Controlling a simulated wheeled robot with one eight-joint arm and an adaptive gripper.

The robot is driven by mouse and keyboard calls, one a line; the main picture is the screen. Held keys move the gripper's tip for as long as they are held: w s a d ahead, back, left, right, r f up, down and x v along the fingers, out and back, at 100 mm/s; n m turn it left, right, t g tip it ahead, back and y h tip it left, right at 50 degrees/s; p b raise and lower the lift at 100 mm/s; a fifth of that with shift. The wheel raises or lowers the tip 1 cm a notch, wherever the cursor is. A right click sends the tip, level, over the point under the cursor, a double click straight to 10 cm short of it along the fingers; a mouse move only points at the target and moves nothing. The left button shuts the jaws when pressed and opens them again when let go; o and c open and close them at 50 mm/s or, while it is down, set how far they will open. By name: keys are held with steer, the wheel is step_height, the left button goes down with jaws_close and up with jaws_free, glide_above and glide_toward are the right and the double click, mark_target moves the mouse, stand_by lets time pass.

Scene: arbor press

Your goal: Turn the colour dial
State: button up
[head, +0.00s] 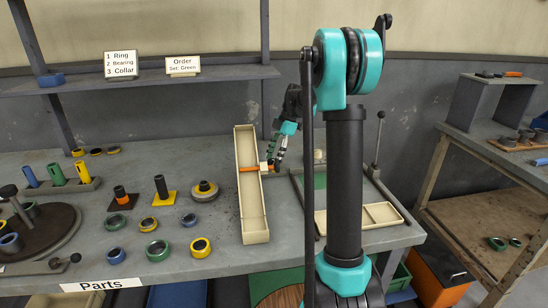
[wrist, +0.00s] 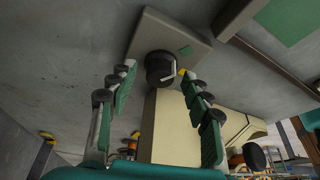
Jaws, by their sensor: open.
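In the wrist view the dial is a dark round knob (wrist: 160,68) with a pale pointer line. It sits on a cream plate (wrist: 150,32) with a green mark (wrist: 186,51) and a small yellow mark beside the knob. The pointer appears to lie towards the yellow mark, not the green one. My gripper (wrist: 158,78) is open and empty, with one finger on each side of the knob in the picture; contact is not clear. In the head view my gripper (head: 277,157) is over the bench near the long cream tray, and the knob cannot be made out.
The long cream tray (head: 245,215) with an orange piece (head: 249,169) across it stands left of my gripper. A sign (head: 183,66) on the shelf reads "Order Set: Green". Rings and coloured pegs lie at left. A divided cream tray (head: 375,214) is at right.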

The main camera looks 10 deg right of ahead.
steer(key=v, duration=1.2)
steer(key=shift+a, duration=0.1)
